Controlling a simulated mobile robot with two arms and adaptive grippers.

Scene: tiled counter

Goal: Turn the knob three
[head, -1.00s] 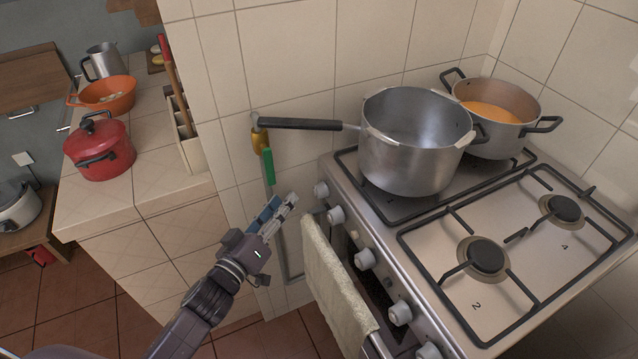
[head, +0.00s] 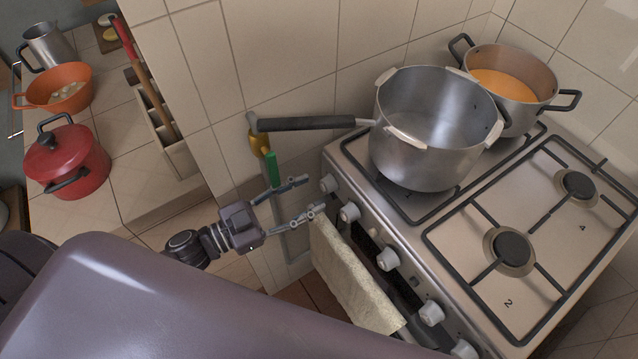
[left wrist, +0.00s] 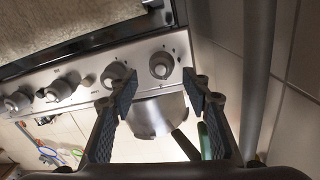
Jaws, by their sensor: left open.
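A row of light grey knobs runs along the stove's front panel: the first knob (head: 328,183), the second knob (head: 349,212), the third along (head: 387,259), then more toward the lower right. I cannot read which is number three. My left gripper (head: 313,194) is open and empty, its fingers pointing at the first two knobs. In the left wrist view the open fingers (left wrist: 160,88) have one knob (left wrist: 162,65) ahead, between and beyond the tips. A second knob (left wrist: 114,74) is just left of it, by the left fingertip. My right gripper is not in view.
A towel (head: 352,278) hangs on the oven front below the knobs. A large pot (head: 425,150) sits on the stove, its long handle (head: 305,123) reaching out over the gripper.

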